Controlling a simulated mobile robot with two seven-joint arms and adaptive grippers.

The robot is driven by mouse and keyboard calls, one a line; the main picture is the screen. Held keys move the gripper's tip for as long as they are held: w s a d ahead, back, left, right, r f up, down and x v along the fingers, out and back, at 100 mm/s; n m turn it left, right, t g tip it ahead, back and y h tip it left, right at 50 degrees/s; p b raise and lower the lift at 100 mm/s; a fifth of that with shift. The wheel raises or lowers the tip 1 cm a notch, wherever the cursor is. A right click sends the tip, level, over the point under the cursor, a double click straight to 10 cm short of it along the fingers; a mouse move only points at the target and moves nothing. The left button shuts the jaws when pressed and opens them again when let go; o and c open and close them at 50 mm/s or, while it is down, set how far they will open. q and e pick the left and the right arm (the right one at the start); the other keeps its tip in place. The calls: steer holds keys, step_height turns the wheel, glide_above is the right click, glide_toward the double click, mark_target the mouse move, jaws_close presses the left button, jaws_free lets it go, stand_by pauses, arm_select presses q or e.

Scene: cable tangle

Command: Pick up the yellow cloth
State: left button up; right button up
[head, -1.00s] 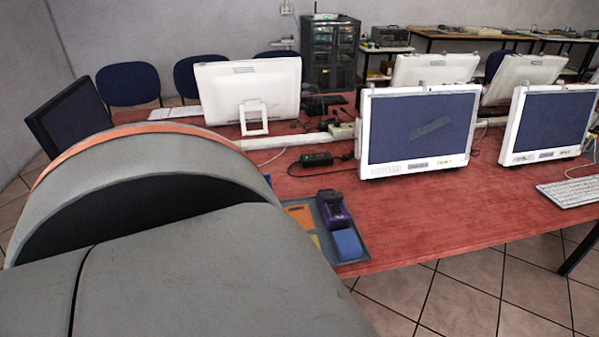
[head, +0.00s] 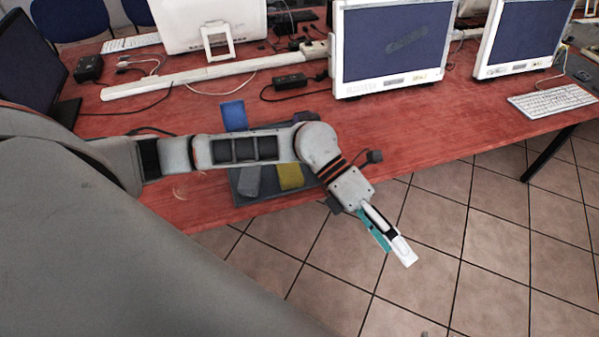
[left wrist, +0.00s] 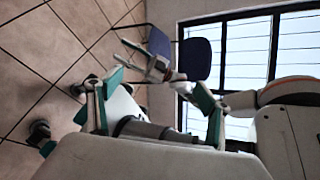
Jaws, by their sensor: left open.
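The yellow cloth (head: 291,176) lies on a dark grey tray (head: 270,196) near the table's front edge in the head view. My left forearm crosses over the tray and hides part of it and perhaps part of the cloth. My left gripper (head: 397,255) is open and empty, to the right of the cloth and past the table's front edge, over the floor in the picture. Its teal-padded fingers (left wrist: 158,100) stand apart in the left wrist view. The cloth does not show there. A white and teal gripper-like part (left wrist: 152,66), perhaps my right gripper, shows beyond them; its jaws are unclear.
A grey piece (head: 250,181) lies left of the cloth, and a blue piece (head: 233,115) lies behind my forearm. A black power adapter (head: 290,82), cables and monitors (head: 392,48) stand farther back.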

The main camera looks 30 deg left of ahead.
arm_select(q)
steer(key=w+a+f+m+t+y, duration=0.1)
steer(key=w+a+f+y, duration=0.15)
steer(key=a, duration=0.25)
steer(key=w+a+f+m+y, duration=0.1)
steer(key=w+a+y, duration=0.15)
steer(key=a, duration=0.25)
step_height(320, 180, up, 3)
steer(key=n+t+y, duration=0.1)
steer(key=t+y, duration=0.2)
steer(key=y, duration=0.4)
glide_above(293, 170)
steer(key=shift+w+d+r, duration=0.1)
steer(key=shift+w+d, duration=0.1)
steer(key=shift+d, duration=0.05)
steer(key=shift+a, duration=0.35)
step_height(293, 170, down, 8)
steer(key=shift+s+r, duration=0.1)
steer(key=shift+r, duration=0.15)
steer(key=c, duration=1.1)
